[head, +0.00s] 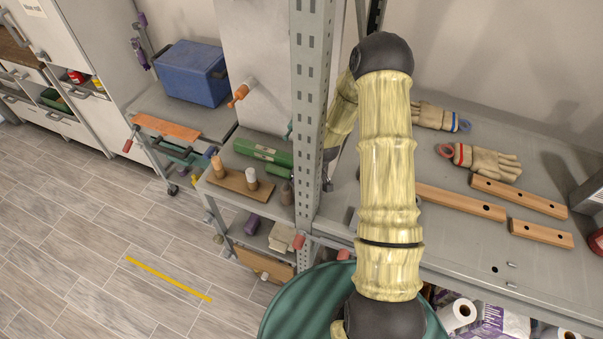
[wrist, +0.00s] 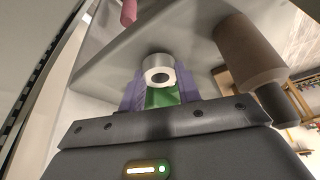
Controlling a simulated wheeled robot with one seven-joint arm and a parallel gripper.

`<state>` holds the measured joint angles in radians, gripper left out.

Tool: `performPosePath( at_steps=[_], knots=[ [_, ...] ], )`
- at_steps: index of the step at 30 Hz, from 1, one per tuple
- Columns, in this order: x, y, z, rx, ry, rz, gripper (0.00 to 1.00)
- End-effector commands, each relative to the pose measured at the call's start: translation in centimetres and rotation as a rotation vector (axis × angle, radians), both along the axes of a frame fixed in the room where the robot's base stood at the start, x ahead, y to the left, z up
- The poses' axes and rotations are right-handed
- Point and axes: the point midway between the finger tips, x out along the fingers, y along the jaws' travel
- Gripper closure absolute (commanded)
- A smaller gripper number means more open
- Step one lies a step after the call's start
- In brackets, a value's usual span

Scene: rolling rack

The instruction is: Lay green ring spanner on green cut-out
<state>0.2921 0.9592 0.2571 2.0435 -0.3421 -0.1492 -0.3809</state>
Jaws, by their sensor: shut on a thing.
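The green ring spanner (wrist: 160,97) is between the purple pads of my gripper (wrist: 161,88) in the wrist view. Its pale metal ring end (wrist: 158,63) sticks out beyond the pads, and the green part lies between them. My gripper is shut on it. In the head view, my arm bends over at the top and runs down behind the grey upright post, which hides the gripper and spanner. I cannot make out the green cut-out in either view.
A rack shelf holds a green case (head: 264,149) and a wooden board (head: 240,183) with pegs, left of the post (head: 309,110). A brown cylinder (wrist: 248,48) stands close to the gripper's right in the wrist view. Gloves and wooden bars lie on the right bench (head: 445,245).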

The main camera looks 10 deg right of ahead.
Motion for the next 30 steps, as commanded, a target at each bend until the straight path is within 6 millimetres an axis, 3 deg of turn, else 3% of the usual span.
performPosePath(
  at_steps=[8, 9, 12, 25, 30],
  knots=[
    [0.0, 0.0, -0.3, 0.001, -0.001, 0.000, 0.97],
    [0.0, 0.0, -0.2, 0.000, 0.000, 0.000, 0.61],
    [0.0, 0.0, -0.2, 0.000, 0.000, 0.000, 0.45],
    [-0.1, -0.1, 0.3, 0.001, -0.001, 0.000, 0.45],
    [-0.6, -0.5, 1.8, 0.000, -0.003, -0.002, 0.45]
  ],
)
